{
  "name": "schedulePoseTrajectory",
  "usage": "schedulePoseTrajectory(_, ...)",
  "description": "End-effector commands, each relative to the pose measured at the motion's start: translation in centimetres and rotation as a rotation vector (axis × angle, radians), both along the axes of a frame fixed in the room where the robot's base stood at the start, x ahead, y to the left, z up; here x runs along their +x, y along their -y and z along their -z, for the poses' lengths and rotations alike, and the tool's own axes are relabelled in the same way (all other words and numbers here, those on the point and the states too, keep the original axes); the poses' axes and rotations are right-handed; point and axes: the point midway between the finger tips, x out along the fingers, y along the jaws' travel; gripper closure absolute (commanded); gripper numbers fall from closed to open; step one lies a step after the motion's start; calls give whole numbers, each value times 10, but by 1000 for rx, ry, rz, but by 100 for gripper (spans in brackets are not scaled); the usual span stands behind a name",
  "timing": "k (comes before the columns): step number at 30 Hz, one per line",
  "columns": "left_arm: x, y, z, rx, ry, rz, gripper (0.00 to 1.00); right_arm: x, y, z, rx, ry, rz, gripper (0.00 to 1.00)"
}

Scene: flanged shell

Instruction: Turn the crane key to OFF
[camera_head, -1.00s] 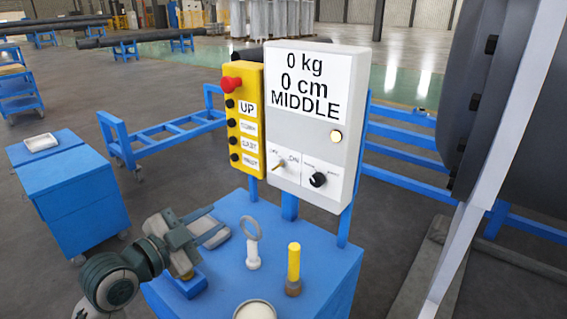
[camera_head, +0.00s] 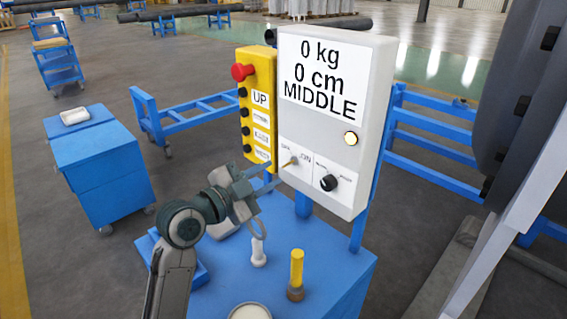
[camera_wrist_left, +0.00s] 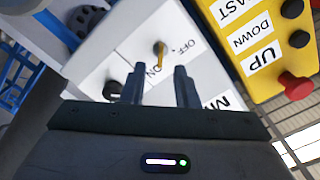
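The crane key (camera_head: 289,162) is a small brass-coloured key on the lower left of the grey control box (camera_head: 374,85). OFF and ON labels are beside it; it also shows in the left wrist view (camera_wrist_left: 161,52). I cannot tell for certain which label it points to. My left gripper (camera_head: 267,174) is just left of the key, in front of the box. In the left wrist view its two fingers (camera_wrist_left: 160,85) are apart with nothing between them, and the key lies just beyond their tips. My right gripper is out of view.
A yellow button panel (camera_head: 258,70) with a red knob is left of the box. A black rotary knob (camera_head: 328,183) is right of the key, and a lit lamp (camera_head: 350,138) above. A blue table (camera_head: 335,254) below holds a ring-topped stand (camera_head: 258,251) and a yellow-handled item (camera_head: 296,269).

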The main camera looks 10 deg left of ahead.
Motion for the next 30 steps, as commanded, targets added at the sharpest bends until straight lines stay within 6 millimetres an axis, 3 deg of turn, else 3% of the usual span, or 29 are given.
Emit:
schedulePoseTrajectory(9,37,24,-1,-2,-2,0,73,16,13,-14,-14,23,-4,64)
schedulePoseTrajectory(21,44,29,0,0,-1,-1,73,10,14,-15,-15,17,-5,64)
schedulePoseTrajectory(26,44,29,0,0,-1,-1,100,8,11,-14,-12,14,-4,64)
schedulePoseTrajectory(30,44,29,1,0,-1,-1,100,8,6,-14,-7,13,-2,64)
